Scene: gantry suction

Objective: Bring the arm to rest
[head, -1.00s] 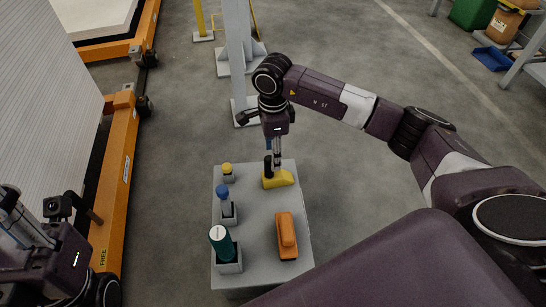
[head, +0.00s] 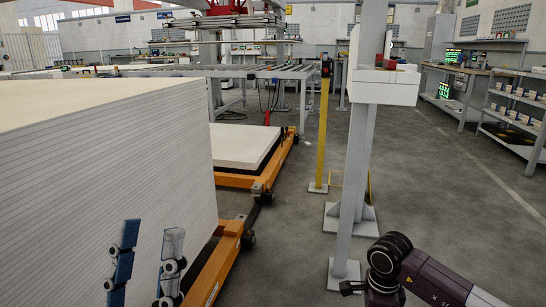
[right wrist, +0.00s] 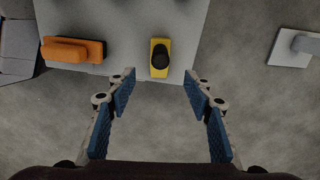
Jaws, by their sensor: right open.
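My right gripper (right wrist: 159,84) shows in the right wrist view with its two blue-padded fingers spread wide and nothing between them.
In the head view a big white panel stack (head: 110,150) stands at left on an orange cart (head: 215,265). A grey post (head: 356,180) rises near my right arm. Open floor (head: 450,200) lies at right.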

